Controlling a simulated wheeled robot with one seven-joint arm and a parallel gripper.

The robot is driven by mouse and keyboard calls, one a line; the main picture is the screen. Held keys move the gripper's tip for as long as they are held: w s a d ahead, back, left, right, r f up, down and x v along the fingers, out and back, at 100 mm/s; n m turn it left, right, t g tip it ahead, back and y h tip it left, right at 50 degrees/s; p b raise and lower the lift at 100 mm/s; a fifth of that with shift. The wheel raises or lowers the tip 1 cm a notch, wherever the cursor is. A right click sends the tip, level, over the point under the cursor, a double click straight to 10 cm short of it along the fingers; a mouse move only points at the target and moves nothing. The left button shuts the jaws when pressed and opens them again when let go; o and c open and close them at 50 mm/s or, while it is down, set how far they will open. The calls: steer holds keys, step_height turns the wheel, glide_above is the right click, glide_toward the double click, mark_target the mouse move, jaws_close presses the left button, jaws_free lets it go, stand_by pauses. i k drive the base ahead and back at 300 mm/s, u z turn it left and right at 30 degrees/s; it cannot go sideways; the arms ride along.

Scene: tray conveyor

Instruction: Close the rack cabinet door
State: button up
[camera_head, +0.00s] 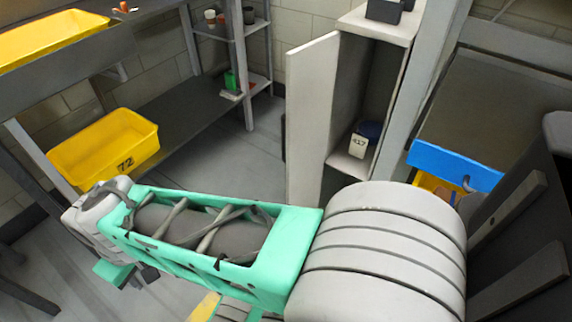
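The rack cabinet (368,92) stands at the upper middle right, a tall pale cabinet with an open front. Its door (312,118) is a pale upright panel hinged on the cabinet's left side and swung open. Inside, a white card marked 417 (357,146) and a dark blue round item (370,130) sit on a shelf. My arm, with a green and grey link, crosses the lower half of the view in front of the cabinet and hides its lower part. My gripper's fingers cannot be made out, so its state and distance from the door are unclear.
A yellow bin marked 72 (104,148) sits on a grey shelf at left, with another yellow tray (48,38) above. A metal rack (240,50) with small items stands behind. A blue-edged drawer (455,165) is at right. Grey floor shows left of the door.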

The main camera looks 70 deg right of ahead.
mark_target(311, 67)
steer(key=i, duration=1.2)
steer(key=z, duration=2.6)
steer(key=k, duration=0.25)
steer(key=u, duration=0.7)
steer(key=i, duration=0.35)
steer(key=u, duration=0.05)
